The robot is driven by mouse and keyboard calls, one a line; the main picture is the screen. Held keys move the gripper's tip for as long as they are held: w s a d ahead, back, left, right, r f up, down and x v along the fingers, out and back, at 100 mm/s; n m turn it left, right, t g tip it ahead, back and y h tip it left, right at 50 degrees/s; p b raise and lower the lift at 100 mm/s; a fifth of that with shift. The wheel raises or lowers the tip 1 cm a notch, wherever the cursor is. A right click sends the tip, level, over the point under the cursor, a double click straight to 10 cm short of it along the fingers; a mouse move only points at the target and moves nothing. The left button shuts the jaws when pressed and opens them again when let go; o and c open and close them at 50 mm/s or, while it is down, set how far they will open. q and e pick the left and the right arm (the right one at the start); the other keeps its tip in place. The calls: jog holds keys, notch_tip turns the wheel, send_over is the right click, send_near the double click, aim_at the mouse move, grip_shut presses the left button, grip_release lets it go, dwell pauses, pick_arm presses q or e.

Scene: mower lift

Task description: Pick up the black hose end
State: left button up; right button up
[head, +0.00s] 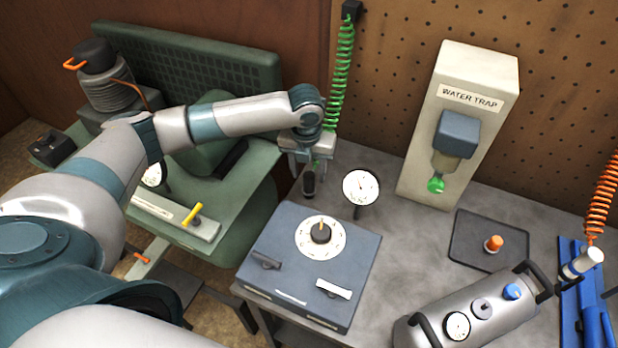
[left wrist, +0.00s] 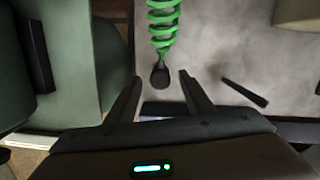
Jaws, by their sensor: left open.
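The black hose end (left wrist: 160,76) hangs at the bottom of a green coiled hose (left wrist: 163,25). In the left wrist view it shows between the two fingertips of my left gripper, with a gap on either side. In the head view my left gripper (head: 309,168) is open and points down at the back left of the bench. The green hose (head: 341,75) drops from the pegboard behind it. A dark tip (head: 308,184), apparently the hose end, shows under the gripper; the hose just above is mostly hidden. My right gripper is not in view.
A grey-blue box with a dial (head: 265,235) and a round gauge (head: 361,187) stand close by on the bench. The water trap (head: 478,75) stands further right. A green mower (head: 240,180) is on the left. A grey cylinder (head: 480,318) lies at the front right.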

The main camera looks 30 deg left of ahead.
pick_arm(q)
jog(key=shift+w+f, duration=0.15)
jog(key=shift+f, duration=1.1)
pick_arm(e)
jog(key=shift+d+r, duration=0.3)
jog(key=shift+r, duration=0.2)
pick_arm(q)
jog(key=shift+c, duration=0.6)
jog(key=c, duration=1)
grip_shut()
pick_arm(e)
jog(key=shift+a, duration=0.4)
pick_arm(q)
jog(key=shift+r, duration=0.2)
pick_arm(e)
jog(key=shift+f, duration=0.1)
